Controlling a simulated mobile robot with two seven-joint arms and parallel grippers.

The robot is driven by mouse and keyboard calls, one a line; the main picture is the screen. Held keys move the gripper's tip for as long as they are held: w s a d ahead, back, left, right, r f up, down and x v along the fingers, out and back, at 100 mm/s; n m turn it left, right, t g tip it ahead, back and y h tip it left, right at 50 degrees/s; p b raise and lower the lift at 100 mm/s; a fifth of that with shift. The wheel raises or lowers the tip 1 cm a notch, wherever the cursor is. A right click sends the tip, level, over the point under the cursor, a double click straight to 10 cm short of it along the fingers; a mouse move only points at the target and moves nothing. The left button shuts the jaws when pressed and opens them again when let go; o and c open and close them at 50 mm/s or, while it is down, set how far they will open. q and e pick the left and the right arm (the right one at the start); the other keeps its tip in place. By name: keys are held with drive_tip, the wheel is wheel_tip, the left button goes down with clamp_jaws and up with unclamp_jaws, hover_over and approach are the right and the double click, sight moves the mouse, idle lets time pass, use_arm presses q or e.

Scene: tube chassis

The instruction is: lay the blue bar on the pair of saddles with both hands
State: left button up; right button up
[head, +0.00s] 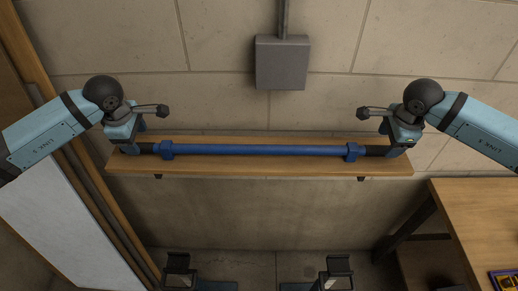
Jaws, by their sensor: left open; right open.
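The blue bar (260,150) lies lengthwise along a wooden shelf (260,167) against the wall. It has a blue collar-like piece (167,150) near its left end and another (352,152) near its right end; its ends are dark. My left gripper (134,140) is open at the bar's left end. My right gripper (392,141) is open at its right end. I cannot tell whether the fingers touch the bar. Two dark-topped upright pieces stand low in the view, one at left (177,265) and one at right (337,267); I cannot tell whether these are the saddles.
A grey box (283,62) with a conduit hangs on the block wall above the shelf. A wooden table (475,220) stands at the right. A pale panel (65,225) and wooden trim are at the left. The space between shelf and lower uprights looks clear.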

sight(141, 145)
use_arm(q)
drive_tip(key=shift+w+f, duration=0.2)
drive_tip(key=shift+f, duration=0.7)
drive_tip(key=shift+w+f, duration=0.15)
drive_tip(key=shift+f, duration=0.7)
drive_tip(key=shift+w+f, duration=0.2)
drive_tip(key=shift+f, duration=0.7)
use_arm(e)
drive_tip(key=shift+w+f, duration=0.2)
drive_tip(key=shift+f, duration=0.7)
drive_tip(key=shift+w+f, duration=0.15)
drive_tip(key=shift+f, duration=0.75)
drive_tip(key=shift+w+f, duration=0.2)
drive_tip(key=shift+f, duration=0.7)
use_arm(q)
drive_tip(key=shift+c, duration=0.2)
use_arm(e)
drive_tip(key=shift+c, duration=0.2)
use_arm(q)
clamp_jaws()
use_arm(e)
clamp_jaws()
drive_tip(key=shift+r, duration=0.1)
